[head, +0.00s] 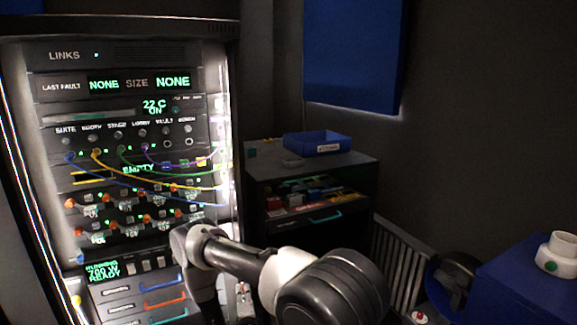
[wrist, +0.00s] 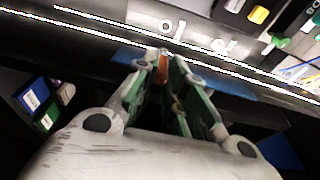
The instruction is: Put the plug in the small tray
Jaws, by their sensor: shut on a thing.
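In the wrist view my gripper (wrist: 166,66) is shut on a small orange piece (wrist: 163,64), which looks like the plug. Only a little of it shows between the green-sided fingers, and the rest is hidden. A flat blue strip (wrist: 235,86) lies behind the fingertips; I cannot tell what it is. In the head view my arm hangs in front of the lower rack, and the fingertips and held piece cannot be made out. A blue tray (head: 317,144) with a white label stands on the dark cabinet right of the rack; it appears to be the small tray.
The lit rack (head: 135,130) carries cables, knobs and orange-ended parts. Coloured drawer handles (head: 165,300) are low on it. The dark cabinet (head: 330,168) has an open shelf of small boxes. A radiator (head: 397,258) and a blue box (head: 530,285) stand to the right.

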